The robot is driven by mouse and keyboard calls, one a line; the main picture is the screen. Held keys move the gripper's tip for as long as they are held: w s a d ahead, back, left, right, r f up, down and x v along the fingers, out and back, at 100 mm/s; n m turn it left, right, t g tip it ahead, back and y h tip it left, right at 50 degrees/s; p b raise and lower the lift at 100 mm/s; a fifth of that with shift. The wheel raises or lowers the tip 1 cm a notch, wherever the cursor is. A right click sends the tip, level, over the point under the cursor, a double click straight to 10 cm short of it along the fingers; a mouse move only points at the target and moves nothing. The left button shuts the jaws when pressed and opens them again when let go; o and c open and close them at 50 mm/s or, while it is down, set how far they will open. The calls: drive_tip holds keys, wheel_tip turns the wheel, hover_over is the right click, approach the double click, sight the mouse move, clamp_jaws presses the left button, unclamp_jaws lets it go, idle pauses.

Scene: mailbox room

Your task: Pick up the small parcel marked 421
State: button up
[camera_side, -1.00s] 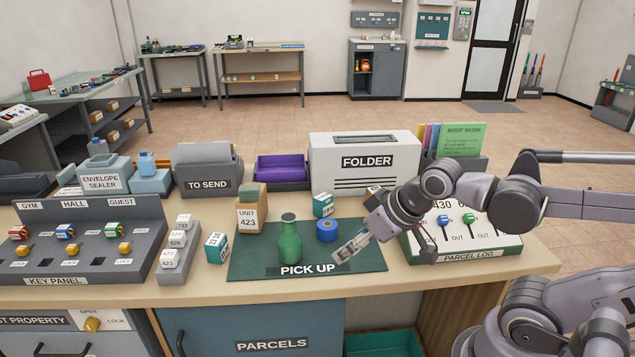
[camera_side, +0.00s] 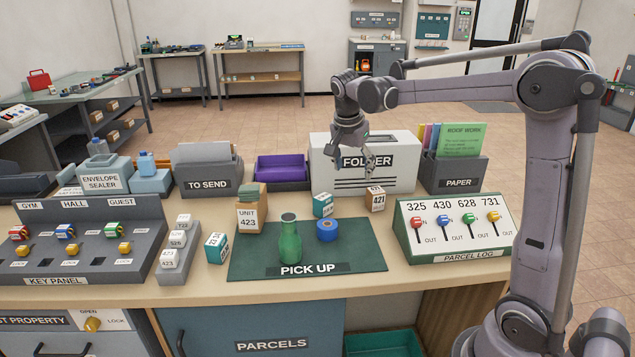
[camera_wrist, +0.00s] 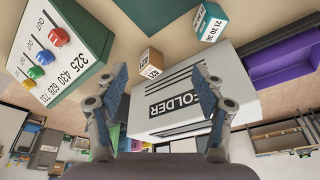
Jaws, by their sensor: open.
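The small brown parcel marked 421 (camera_side: 375,199) stands on the table behind the right back corner of the green pick-up mat, in front of the folder. In the wrist view the brown parcel (camera_wrist: 150,62) lies beyond and between my open fingers, its label too small to read surely. My gripper (camera_side: 355,160) is raised above the table in front of the folder, pointing down, apart from the parcel. In the wrist view my gripper (camera_wrist: 162,85) is open and empty.
A teal-and-white box (camera_side: 323,205) stands left of the parcel. The folder (camera_side: 400,150) is behind, the parcel log (camera_side: 455,235) at right.

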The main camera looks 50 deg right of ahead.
sight(374, 190)
drive_tip(key=d+f+m+g, duration=0.1)
drive_tip(key=d+f+m, duration=0.1)
drive_tip(key=d+f, duration=0.1)
drive_tip(key=w+d+f+m+g, duration=0.1)
drive_tip(key=d+f+m, duration=0.2)
drive_tip(key=d, duration=0.2)
drive_tip(key=d+f+m+g, duration=0.1)
drive_tip(key=d+f+m, duration=0.1)
drive_tip(key=d+f, duration=0.2)
drive_tip(key=shift+w+d+m, duration=0.2)
drive_tip(key=shift+m, duration=0.2)
drive_tip(key=shift+x, duration=2.75)
drive_tip(key=shift+s+a, duration=0.15)
drive_tip(key=shift+a, duration=0.05)
drive_tip(key=c, duration=1.3)
